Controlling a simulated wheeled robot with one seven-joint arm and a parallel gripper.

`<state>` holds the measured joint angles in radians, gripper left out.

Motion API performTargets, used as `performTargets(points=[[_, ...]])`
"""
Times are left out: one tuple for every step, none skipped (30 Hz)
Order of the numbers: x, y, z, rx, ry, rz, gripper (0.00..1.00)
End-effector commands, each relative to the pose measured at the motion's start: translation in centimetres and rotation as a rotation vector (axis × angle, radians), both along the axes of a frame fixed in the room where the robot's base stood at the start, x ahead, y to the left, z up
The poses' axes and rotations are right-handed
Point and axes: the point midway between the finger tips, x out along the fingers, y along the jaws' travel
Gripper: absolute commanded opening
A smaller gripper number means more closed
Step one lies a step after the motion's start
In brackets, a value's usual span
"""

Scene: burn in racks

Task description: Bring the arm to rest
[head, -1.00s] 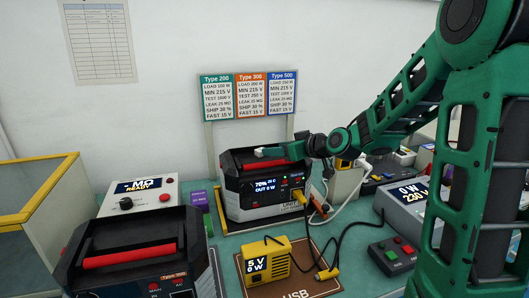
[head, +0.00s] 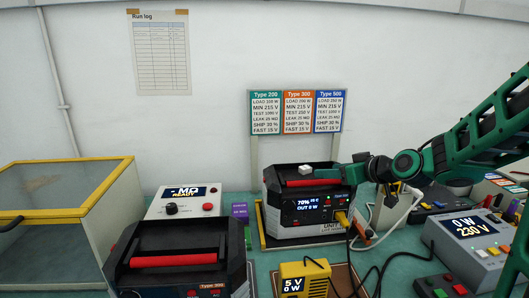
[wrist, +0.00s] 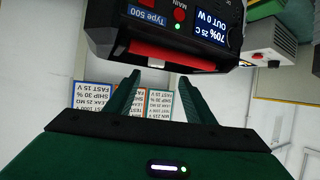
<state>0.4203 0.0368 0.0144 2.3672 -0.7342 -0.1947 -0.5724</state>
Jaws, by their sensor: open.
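My gripper (wrist: 160,90) shows in the wrist view with its two green fingers apart and nothing between them. In the head view my green arm reaches in from the right, and its end (head: 345,170) is at the black power unit (head: 305,212) with the red handle. The unit's screen reads 70% and OUT 0 W. In the wrist view the unit (wrist: 150,22) appears upside down, labelled Type 500, beyond the fingertips. Whether the fingers touch it I cannot tell.
A second black unit with a red handle (head: 175,262) stands front left, near an MO READY box (head: 185,200) and a yellow-edged clear enclosure (head: 60,220). A yellow 5 V box (head: 303,280), cables and a 0 W 230 V meter (head: 470,240) crowd the bench.

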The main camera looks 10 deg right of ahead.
Motion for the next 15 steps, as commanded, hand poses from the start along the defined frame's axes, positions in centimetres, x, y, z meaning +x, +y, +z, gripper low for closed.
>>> performTargets(points=[[-0.9,0.8,-0.3,-0.012,0.035,0.008,0.49],[-1.6,1.3,-0.7,-0.021,0.065,0.010,0.49],[-2.7,1.8,-1.3,-0.036,0.113,0.008,0.49],[-3.7,2.2,-1.9,-0.048,0.154,0.004,0.49],[-4.9,2.5,-2.4,-0.061,0.200,-0.003,0.49],[-6.5,2.8,-3.1,-0.077,0.263,-0.020,0.49],[-7.6,2.8,-3.5,-0.088,0.305,-0.035,0.49],[-8.7,2.8,-3.9,-0.097,0.344,-0.051,0.49],[-10.1,2.6,-4.4,-0.109,0.390,-0.075,0.49],[-11.0,2.5,-4.7,-0.115,0.420,-0.091,0.49],[-11.8,2.4,-4.9,-0.121,0.447,-0.109,0.49],[-12.9,2.2,-5.2,-0.128,0.481,-0.130,0.49],[-13.6,2.0,-5.3,-0.131,0.502,-0.146,0.49],[-14.3,1.9,-5.5,-0.135,0.524,-0.161,0.49],[-15.2,1.7,-5.6,-0.139,0.548,-0.181,0.49]])
